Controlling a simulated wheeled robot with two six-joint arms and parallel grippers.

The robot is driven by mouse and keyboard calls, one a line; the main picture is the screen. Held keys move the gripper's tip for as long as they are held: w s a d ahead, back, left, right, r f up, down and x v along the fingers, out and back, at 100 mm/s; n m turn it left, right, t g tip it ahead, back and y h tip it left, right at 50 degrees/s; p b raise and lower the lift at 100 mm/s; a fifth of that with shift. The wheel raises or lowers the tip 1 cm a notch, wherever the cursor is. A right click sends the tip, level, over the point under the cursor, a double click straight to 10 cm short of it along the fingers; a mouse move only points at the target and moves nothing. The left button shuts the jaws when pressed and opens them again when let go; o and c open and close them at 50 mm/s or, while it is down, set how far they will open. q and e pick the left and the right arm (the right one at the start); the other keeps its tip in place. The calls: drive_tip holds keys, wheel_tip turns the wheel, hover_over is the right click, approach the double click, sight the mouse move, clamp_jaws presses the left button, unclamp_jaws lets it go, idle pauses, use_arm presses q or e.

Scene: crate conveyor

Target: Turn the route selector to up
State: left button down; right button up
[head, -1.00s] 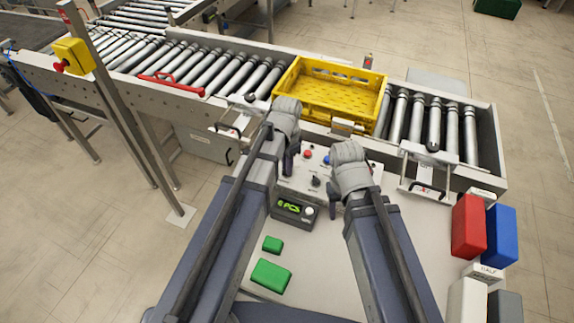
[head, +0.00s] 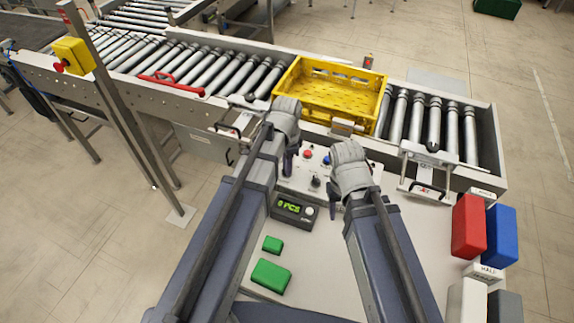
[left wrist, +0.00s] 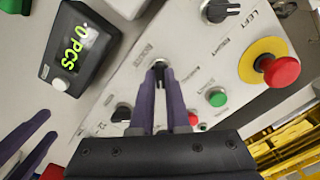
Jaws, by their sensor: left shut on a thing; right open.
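The light grey control panel (left wrist: 190,60) carries several black knobs, with printing too blurred to read in full. In the left wrist view my left gripper (left wrist: 161,78) is shut on a black selector knob (left wrist: 159,65), whose tip shows between the fingertips. Another black knob (left wrist: 220,10) is by the word LEFT, and a third (left wrist: 122,112) is beside my fingers. In the head view my left gripper (head: 288,168) hides part of the panel. My right gripper (head: 340,205) is open and empty at the panel's right.
A red button on a yellow base (left wrist: 282,70) and a green button (left wrist: 218,98) are near my left fingers. A counter display (head: 292,207) sits before the panel. Green blocks (head: 271,275) lie on the table. A yellow crate (head: 330,92) stands on the rollers behind.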

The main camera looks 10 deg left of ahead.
use_arm(q)
drive_tip(key=c, duration=0.9)
unclamp_jaws()
drive_tip(key=shift+r, duration=0.1)
wheel_tip(320, 180, up, 8)
drive_tip(key=p, duration=0.8)
drive_tip(key=shift+f, duration=0.2)
use_arm(e)
wheel_tip(320, 180, up, 8)
drive_tip(key=shift+f, duration=0.15)
